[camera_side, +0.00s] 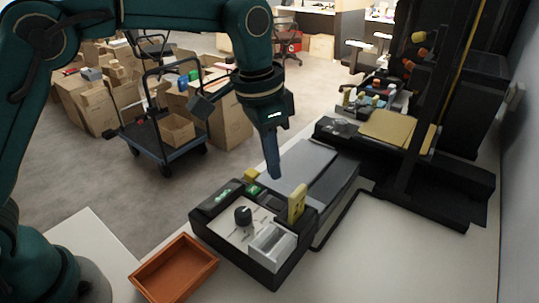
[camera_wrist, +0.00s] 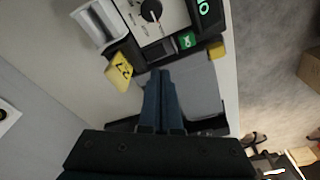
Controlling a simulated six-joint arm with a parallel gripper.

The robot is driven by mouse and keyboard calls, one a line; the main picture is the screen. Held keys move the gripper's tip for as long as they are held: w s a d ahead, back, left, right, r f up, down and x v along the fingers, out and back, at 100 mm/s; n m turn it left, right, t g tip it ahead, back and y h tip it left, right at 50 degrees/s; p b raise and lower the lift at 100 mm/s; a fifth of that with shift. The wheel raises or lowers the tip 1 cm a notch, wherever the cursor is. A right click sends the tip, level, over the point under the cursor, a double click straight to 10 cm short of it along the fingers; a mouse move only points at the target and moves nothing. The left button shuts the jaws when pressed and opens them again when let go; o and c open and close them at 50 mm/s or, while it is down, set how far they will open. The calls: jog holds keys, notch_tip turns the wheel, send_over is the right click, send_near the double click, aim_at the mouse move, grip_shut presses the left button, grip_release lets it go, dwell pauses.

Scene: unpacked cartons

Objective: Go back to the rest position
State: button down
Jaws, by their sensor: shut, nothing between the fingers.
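My gripper (camera_side: 276,174) hangs from my arm, pointing down above the grey top plate (camera_side: 300,165) of a black bench device in the side view. Its blue fingers are together with nothing between them; they also show in the wrist view (camera_wrist: 163,75), over the grey plate. In the side view the device's front panel carries a black knob (camera_side: 243,215), a green button (camera_side: 253,190), a yellow upright tag (camera_side: 297,203) and a grey open box (camera_side: 272,246). Whether the fingertips touch the plate I cannot tell, but they look apart from it.
An empty orange-brown tray (camera_side: 174,268) lies left of the device on the white table. A black machine (camera_side: 410,130) with a tall frame stands at the back right. A blue cart (camera_side: 165,145) and cartons (camera_side: 85,105) stand on the floor beyond. A wall is at right.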

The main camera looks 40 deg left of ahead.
jog(key=shift+r, duration=0.55)
jog(key=shift+a, duration=0.1)
jog(key=s+a+r+n+t, duration=0.2)
jog(key=s+a+r+t, duration=0.1)
jog(key=s+a+r, duration=0.5)
jog(key=s+a+f+n+t, duration=0.1)
jog(key=s+a+f+n, duration=0.2)
jog(key=s+f, duration=0.3)
jog(key=s+n, duration=0.1)
jog(key=s, duration=0.3)
jog(key=shift+f+y, duration=0.2)
jog(key=shift+y, duration=0.2)
